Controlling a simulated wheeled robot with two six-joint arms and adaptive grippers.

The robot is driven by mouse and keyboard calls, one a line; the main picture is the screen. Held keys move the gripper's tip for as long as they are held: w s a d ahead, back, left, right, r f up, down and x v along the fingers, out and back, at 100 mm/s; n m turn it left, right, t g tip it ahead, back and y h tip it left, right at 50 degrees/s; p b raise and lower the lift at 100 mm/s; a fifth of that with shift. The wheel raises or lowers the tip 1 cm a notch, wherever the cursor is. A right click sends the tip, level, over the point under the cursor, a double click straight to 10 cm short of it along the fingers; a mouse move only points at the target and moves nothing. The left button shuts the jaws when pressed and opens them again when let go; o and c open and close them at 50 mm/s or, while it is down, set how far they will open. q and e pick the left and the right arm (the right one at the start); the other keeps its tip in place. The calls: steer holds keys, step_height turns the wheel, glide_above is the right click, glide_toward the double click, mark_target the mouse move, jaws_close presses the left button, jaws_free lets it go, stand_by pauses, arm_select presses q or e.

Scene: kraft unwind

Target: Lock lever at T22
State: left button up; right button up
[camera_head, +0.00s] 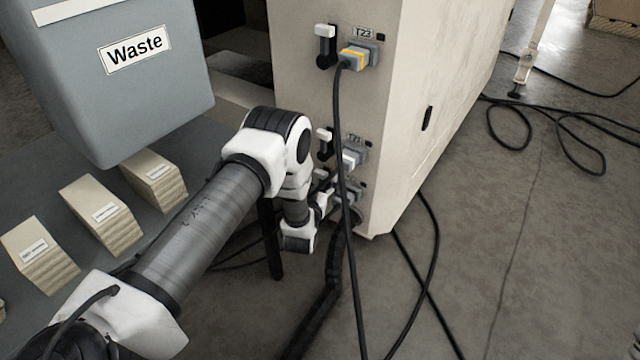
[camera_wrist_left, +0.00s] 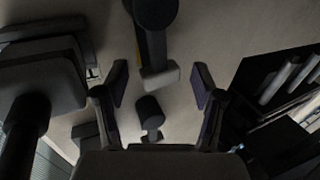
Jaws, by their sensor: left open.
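The beige cabinet (camera_head: 410,80) carries several sockets in a column, each with a lever beside it. The top one, labelled T23, has a white-tipped lever (camera_head: 325,31) and a plugged connector (camera_head: 354,56). A lowest plug (camera_head: 348,193) is partly hidden by my left arm, and no T22 label is legible. My left gripper (camera_head: 324,197) is beside the lowest socket. In the left wrist view its fingers (camera_wrist_left: 160,88) are open, with a pale-tipped lever (camera_wrist_left: 160,78) between them, apart from both.
A grey Waste bin (camera_head: 150,100) stands at the left, with several labelled cardboard stacks (camera_head: 100,215) below it. Black cables (camera_head: 347,240) hang from the plugs across the front of the cabinet. More cable (camera_head: 510,130) lies on the floor at right.

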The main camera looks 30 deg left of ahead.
arm_select(q)
steer(key=shift+w, duration=0.15)
steer(key=shift+c, duration=0.4)
jaws_close()
steer(key=shift+d+r+m+p, duration=0.3)
steer(key=shift+m+p, duration=0.1)
steer(key=shift+p, duration=0.4)
steer(key=shift+d+f+m, duration=0.15)
steer(key=shift+m, duration=0.25)
steer(key=shift+f, duration=0.15)
steer(key=shift+o, duration=0.4)
jaws_free()
